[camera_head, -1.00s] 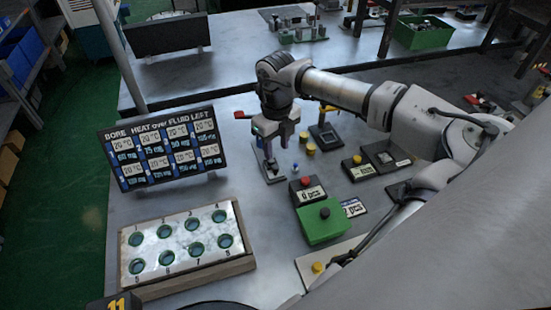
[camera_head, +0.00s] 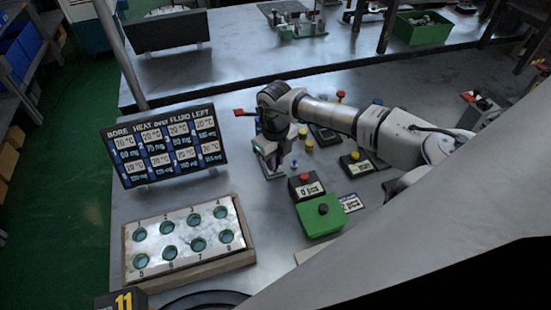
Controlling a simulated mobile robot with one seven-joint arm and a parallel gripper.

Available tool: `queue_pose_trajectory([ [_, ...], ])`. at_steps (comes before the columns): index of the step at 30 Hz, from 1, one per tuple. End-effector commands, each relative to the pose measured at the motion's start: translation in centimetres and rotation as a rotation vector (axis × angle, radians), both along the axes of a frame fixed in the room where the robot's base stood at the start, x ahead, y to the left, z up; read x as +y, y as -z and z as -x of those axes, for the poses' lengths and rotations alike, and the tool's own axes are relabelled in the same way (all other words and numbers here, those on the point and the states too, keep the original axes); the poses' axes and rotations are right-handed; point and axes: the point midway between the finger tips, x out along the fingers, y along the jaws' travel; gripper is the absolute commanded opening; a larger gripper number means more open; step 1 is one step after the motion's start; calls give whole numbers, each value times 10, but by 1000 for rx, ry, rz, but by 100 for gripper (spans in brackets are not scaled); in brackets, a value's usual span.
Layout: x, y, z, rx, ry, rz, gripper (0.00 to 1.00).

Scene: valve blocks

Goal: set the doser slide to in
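A small grey plate (camera_head: 273,174) lies on the table just below my gripper. It may be the doser slide, but its moving part is hidden by my gripper, so I cannot tell its position. My gripper (camera_head: 272,160) points down over this plate, tilted a little. Its fingers are small and dark here, and I cannot tell whether they are open, shut or touching anything.
A green box with a black knob (camera_head: 323,209) and a red-button counter box (camera_head: 305,185) stand right of my gripper. A display board (camera_head: 165,150) stands to the left. A numbered block with several holes (camera_head: 188,243) lies in front. Bare table lies between.

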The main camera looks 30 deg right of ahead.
Motion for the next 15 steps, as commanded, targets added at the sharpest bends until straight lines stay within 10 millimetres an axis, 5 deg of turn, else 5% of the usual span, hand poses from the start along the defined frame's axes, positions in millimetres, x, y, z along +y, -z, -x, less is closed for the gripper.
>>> queue_pose_trajectory([
  [10, 0, 0, -1, 0, 0, 0, 0],
  [15, -6, 6, -20, 0, 0, 3, 0],
])
